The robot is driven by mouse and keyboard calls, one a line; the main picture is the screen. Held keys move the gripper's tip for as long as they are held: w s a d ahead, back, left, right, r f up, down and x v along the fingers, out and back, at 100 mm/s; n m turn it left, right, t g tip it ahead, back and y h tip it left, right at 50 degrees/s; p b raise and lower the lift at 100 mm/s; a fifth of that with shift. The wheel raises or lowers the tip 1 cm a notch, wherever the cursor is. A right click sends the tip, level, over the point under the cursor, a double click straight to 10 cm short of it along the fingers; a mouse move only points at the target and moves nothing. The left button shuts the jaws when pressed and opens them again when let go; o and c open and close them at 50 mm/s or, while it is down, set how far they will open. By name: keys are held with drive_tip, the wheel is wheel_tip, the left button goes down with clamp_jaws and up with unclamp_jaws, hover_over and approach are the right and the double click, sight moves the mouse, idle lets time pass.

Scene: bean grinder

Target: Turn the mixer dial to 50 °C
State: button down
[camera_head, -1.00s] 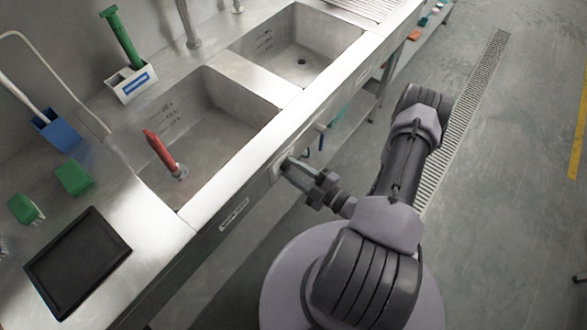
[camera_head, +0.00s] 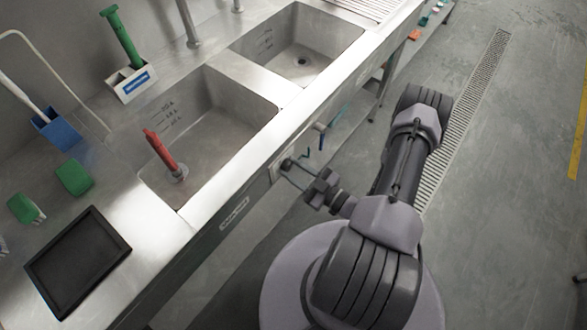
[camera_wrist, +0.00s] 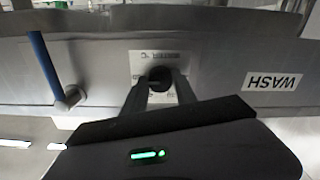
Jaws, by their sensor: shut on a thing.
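The mixer dial (camera_wrist: 160,76) is a dark round knob on a pale plate (camera_wrist: 140,62) with small lettering, set in the sink's front panel. In the wrist view my gripper (camera_wrist: 161,88) has its two fingers on either side of the knob, shut on it. In the head view the dial (camera_head: 287,164) is a small dark spot on the front panel, with my gripper (camera_head: 291,174) reaching it from the right. The dial's scale is too small and blurred to read, and the fingers cover part of the plate.
A blue-handled lever (camera_wrist: 45,62) sticks out of the panel beside the dial. Above are two sink basins (camera_head: 215,120), with a red-handled tool (camera_head: 160,150) in the nearer one. The floor to the right is clear.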

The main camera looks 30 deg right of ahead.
idle(0.3)
drive_tip(key=c, duration=1)
unclamp_jaws()
drive_tip(key=p+v, duration=0.2)
drive_tip(key=v, duration=1)
drive_tip(key=shift+r, duration=0.15)
